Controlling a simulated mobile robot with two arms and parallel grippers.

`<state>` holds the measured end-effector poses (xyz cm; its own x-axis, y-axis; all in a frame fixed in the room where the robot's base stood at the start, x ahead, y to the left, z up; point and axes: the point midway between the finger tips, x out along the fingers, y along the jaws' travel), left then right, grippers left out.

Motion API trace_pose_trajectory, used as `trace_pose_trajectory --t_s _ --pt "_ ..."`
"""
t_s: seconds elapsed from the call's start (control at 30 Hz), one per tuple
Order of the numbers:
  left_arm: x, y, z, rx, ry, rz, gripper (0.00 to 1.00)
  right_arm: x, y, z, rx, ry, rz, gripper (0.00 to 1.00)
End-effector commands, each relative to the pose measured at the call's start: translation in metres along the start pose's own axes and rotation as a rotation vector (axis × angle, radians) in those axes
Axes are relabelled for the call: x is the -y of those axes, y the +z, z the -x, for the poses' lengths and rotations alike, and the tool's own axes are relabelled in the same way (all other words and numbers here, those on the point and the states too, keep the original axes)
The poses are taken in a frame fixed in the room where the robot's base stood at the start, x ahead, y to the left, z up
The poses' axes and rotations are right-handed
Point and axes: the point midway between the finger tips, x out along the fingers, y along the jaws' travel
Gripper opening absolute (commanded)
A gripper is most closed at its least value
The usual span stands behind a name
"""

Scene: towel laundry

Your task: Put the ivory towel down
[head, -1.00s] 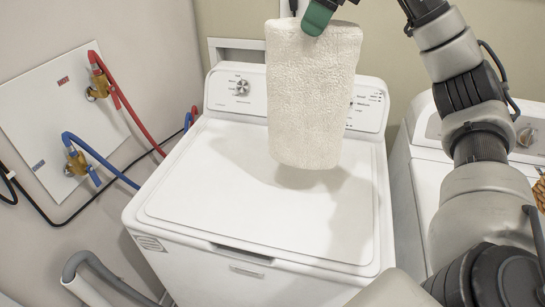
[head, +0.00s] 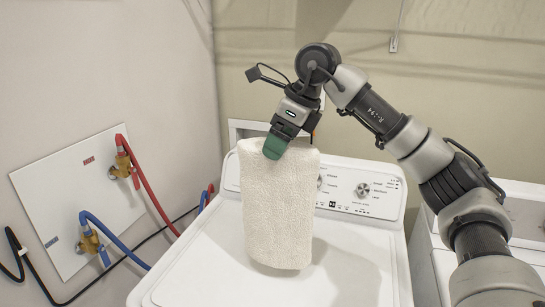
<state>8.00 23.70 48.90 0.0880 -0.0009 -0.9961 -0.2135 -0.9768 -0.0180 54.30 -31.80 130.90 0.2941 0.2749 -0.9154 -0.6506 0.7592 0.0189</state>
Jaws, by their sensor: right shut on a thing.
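The ivory towel (head: 278,210) hangs upright as a folded, thick rectangle in front of the white washer's control panel. My right gripper (head: 274,148), with green fingertips, is shut on the towel's top edge. The towel's lower end is over the closed lid of the washer (head: 205,265), and a shadow lies beside it on the lid. I cannot tell exactly how far the towel is from the lid. The towel hides part of the panel. My left gripper is not in view.
A second white machine (head: 525,215) stands to the right, partly behind my right arm. On the left wall a white plate (head: 65,195) carries a red hose (head: 153,195) and a blue hose (head: 115,240). The visible washer lid is otherwise clear.

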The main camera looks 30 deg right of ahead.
Motion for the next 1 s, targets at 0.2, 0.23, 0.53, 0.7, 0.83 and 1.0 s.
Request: trace_pose_trajectory --t_s 0.2,0.23,0.53,0.7,0.83,1.0 --pt "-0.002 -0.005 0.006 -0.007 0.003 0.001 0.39 -0.003 0.012 -0.016 0.002 -0.001 0.0 0.26" --pt "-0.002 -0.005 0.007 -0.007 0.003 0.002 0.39 -0.002 0.011 -0.018 0.002 -0.001 -0.001 0.26" --pt "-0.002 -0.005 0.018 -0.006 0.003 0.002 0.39 -0.002 -0.004 -0.05 0.003 -0.001 -0.001 0.26" --pt "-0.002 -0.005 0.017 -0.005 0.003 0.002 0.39 -0.002 -0.004 -0.052 0.004 -0.001 -0.001 0.26" --pt "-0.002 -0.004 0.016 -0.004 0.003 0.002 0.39 -0.002 -0.005 -0.053 0.004 -0.001 0.0 0.26" --pt "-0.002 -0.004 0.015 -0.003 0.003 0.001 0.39 -0.002 -0.006 -0.055 0.002 0.0 -0.001 0.98"
